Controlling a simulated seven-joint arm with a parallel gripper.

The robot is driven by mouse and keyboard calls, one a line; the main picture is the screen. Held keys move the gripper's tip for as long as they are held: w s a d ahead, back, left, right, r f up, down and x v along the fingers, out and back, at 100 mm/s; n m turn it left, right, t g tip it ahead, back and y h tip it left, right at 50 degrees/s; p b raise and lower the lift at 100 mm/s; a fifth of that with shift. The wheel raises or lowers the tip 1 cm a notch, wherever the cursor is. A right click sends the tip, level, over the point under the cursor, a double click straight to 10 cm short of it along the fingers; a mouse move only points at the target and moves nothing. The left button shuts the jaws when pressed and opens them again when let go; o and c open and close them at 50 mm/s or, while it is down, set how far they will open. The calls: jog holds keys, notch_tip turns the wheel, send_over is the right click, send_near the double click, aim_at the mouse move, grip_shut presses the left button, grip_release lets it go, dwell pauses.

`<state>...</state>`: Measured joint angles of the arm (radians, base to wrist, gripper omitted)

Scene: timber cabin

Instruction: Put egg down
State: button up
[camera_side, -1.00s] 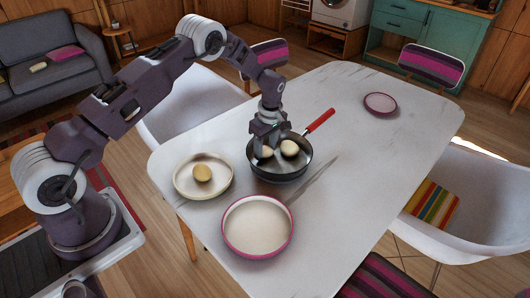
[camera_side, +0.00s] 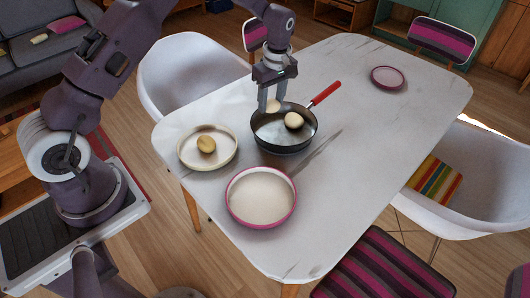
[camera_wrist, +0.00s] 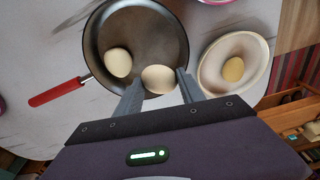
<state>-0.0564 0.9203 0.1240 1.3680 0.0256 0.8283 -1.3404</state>
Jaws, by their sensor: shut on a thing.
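My gripper (camera_side: 270,108) is shut on a pale egg (camera_wrist: 158,79), one finger on each side of it. It holds the egg over the left part of the dark frying pan (camera_side: 286,143), near the rim. A second pale egg (camera_side: 293,120) lies inside the pan and also shows in the wrist view (camera_wrist: 118,62). A browner egg (camera_side: 206,144) rests on the cream plate (camera_side: 222,164) left of the pan. In the side view my fingers partly cover the held egg.
The pan's red handle (camera_side: 325,94) points to the back right. A pink-rimmed dish (camera_side: 261,198), empty, stands in front of the pan. A small pink plate (camera_side: 388,78) is at the far right. The white table (camera_side: 365,140) is clear to the right.

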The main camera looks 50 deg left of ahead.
jog(key=s+d+f+m, duration=0.1)
jog(key=s+d+m, duration=0.5)
jog(key=s+d, duration=0.3)
jog(key=m+t, duration=0.1)
jog(key=m, duration=0.4)
send_over(261, 197)
notch_tip(261, 197, down, 3)
jog(key=shift+h, duration=0.3)
notch_tip(261, 197, down, 8)
jog(key=shift+s+d+r, duration=0.1)
jog(key=shift+s+r, duration=0.05)
jog(key=shift+r, duration=0.1)
jog(key=shift+f, duration=0.15)
jog(key=o, duration=1.4)
jog(key=shift+n, duration=0.3)
